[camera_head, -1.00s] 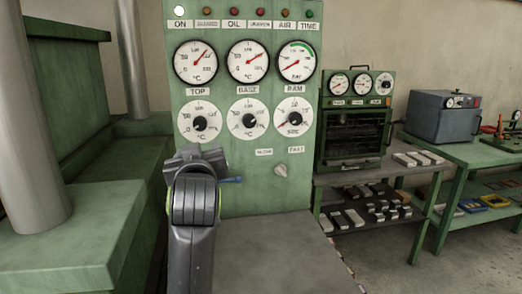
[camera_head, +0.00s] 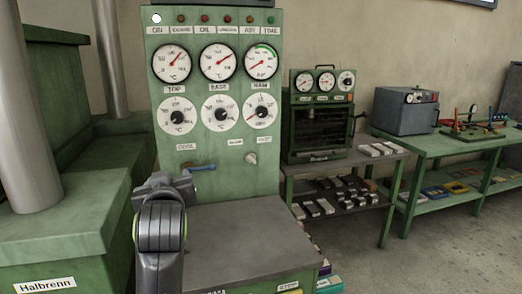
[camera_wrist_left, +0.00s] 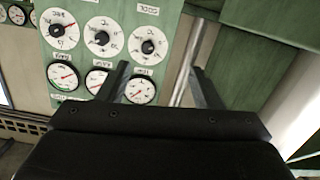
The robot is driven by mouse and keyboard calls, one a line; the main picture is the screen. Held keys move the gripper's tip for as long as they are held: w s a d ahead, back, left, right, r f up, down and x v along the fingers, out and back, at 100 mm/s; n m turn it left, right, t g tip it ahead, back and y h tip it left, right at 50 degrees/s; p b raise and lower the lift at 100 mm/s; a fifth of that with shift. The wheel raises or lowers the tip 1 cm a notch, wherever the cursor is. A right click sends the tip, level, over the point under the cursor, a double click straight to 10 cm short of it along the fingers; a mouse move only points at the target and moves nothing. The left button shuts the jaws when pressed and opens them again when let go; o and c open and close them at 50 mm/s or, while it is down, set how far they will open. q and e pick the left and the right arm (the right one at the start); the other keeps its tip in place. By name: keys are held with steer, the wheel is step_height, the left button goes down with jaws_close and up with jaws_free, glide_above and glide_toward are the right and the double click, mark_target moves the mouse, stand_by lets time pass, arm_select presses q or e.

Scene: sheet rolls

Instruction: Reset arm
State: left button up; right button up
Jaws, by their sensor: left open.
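My left arm rises from the bottom of the head view, with its gripper (camera_head: 165,183) in front of the lower left of the green control panel (camera_head: 212,185). In the left wrist view the gripper (camera_wrist_left: 160,80) shows two fingers spread apart with nothing between them. The panel's dials appear upside down beyond the fingers. A blue-handled lever (camera_head: 198,167) on the panel is just above and right of the gripper in the head view. My right gripper is not in view.
A grey-topped green bench (camera_head: 245,235) stands before the panel. A green press with metal columns (camera_head: 28,130) is at left. A small oven (camera_head: 320,130) and a shelf with metal blocks (camera_head: 335,195) are at right, then a grey box (camera_head: 405,112) on a green table. Open floor lies at right.

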arm_select(q)
steer(key=s+a+f+m+g, duration=0.1)
steer(key=s+a+f+g, duration=0.2)
steer(key=f, duration=0.6)
steer(key=s+a+f+g+h, duration=0.1)
steer(key=s+a+f, duration=0.1)
steer(key=s+f, duration=0.5)
steer(key=s+a+f+m+g, duration=0.1)
steer(key=s+a+f+g, duration=0.15)
steer(key=f, duration=0.75)
steer(key=s+a+f+m+g+h, duration=0.1)
steer(key=s+f+g, duration=0.1)
steer(key=s+f, duration=0.5)
steer(key=s+a+f+g, duration=0.1)
steer(key=s+f+g, duration=0.1)
steer(key=s, duration=0.9)
steer(key=s+a+f+m+g+h, duration=0.1)
steer(key=s+f+g, duration=0.1)
steer(key=s+f, duration=0.5)
step_height(320, 180, down, 22)
steer(key=s+a+r+g+p, duration=0.1)
steer(key=s, duration=0.1)
steer(key=s+d+f+g, duration=0.1)
steer(key=s+f, duration=1.4)
steer(key=shift+f+h+p, duration=0.15)
steer(key=shift+h+p, duration=0.15)
steer(key=shift+p, duration=0.1)
